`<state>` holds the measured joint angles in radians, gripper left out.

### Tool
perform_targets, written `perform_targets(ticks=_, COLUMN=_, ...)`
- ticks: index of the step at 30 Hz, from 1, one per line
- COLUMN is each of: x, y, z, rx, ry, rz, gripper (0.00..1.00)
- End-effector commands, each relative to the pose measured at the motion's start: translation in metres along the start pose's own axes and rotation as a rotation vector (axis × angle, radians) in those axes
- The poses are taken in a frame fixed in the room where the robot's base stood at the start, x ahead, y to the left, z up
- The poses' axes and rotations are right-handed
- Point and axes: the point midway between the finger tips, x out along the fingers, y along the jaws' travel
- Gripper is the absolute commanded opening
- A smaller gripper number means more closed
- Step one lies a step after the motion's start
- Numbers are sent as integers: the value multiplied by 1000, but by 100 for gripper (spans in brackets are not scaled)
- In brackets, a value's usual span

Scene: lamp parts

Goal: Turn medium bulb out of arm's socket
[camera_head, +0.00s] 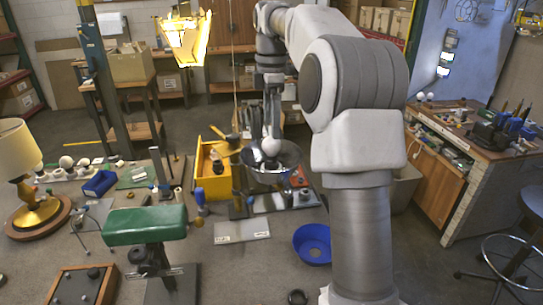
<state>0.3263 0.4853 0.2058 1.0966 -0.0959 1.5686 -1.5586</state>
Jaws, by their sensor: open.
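A white round bulb (270,146) sits at the mouth of a dark, shiny bowl-shaped lamp shade (272,178) in the middle of the head view. My gripper (271,133) points down from above, right at the bulb. It is open, but its fingers are small here and I cannot tell whether they touch the bulb. The socket under the bulb is hidden in the shade, so I cannot see how the bulb is seated.
A yellow bin (211,172) stands left of the shade. A green-topped stand (146,225), a blue bowl (313,243) and a table lamp (30,180) are in front and left. Several white bulbs (66,162) stand at left. A workbench (470,150) is at right.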

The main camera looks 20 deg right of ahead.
Motion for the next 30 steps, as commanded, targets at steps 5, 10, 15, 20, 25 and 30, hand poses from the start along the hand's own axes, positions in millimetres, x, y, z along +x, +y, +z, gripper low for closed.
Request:
perform_targets(ticks=5, x=38, y=-1, z=0, rx=1, ry=0, rz=-4, gripper=91)
perform_targets(ticks=10, x=70, y=-1, z=0, rx=1, ry=0, rz=-3, gripper=91)
perform_targets(ticks=15, x=92, y=0, z=0, rx=1, ry=0, rz=-2, gripper=91)
perform_targets(ticks=20, x=103, y=0, z=0, rx=2, ry=0, rz=-1, gripper=91)
perform_targets(ticks=25, x=105, y=0, z=0, rx=2, ry=0, rz=0, gripper=91)
perform_targets(ticks=30, x=105, y=0, z=0, rx=2, ry=0, rz=0, gripper=88)
